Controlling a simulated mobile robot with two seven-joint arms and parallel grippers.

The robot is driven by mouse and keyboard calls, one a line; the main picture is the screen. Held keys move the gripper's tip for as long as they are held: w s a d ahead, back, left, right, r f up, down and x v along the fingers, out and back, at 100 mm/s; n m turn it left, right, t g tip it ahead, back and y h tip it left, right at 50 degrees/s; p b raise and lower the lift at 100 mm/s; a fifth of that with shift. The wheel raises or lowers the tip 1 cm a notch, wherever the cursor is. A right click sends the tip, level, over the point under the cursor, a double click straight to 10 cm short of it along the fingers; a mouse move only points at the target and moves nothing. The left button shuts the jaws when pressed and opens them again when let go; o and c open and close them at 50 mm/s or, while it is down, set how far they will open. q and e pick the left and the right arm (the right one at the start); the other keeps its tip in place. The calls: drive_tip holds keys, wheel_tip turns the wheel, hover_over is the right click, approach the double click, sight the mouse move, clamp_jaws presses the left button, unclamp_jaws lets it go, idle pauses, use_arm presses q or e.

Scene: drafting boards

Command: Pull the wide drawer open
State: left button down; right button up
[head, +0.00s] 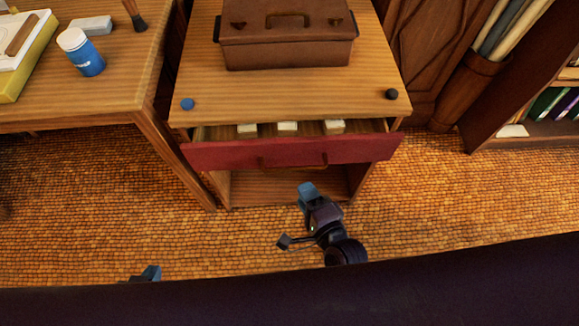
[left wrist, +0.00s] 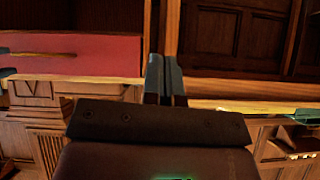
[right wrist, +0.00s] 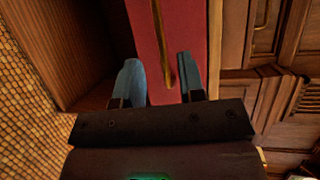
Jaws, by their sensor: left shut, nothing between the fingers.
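The wide drawer (head: 230,154) has a red front and sits partly open in the wooden cabinet. Its bar handle (head: 292,165) runs across the middle of the front. In the right wrist view the handle (right wrist: 161,45) appears between the two fingers. My right gripper (head: 306,190) is open just in front of the handle; I cannot tell whether it touches it. Its spread blue fingers show in the right wrist view (right wrist: 158,80). My left gripper (head: 151,272) is low at the left, mostly hidden behind my dark body edge. In the left wrist view its fingers (left wrist: 164,78) are shut and empty.
Three pale blocks (head: 287,128) lie in the drawer. A desk (head: 120,65) stands left, a bookshelf (head: 540,125) right. The floor in front is clear.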

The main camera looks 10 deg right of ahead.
sight(289, 168)
drive_tip(key=b+x, duration=0.1)
drive_tip(key=x, duration=0.8)
clamp_jaws()
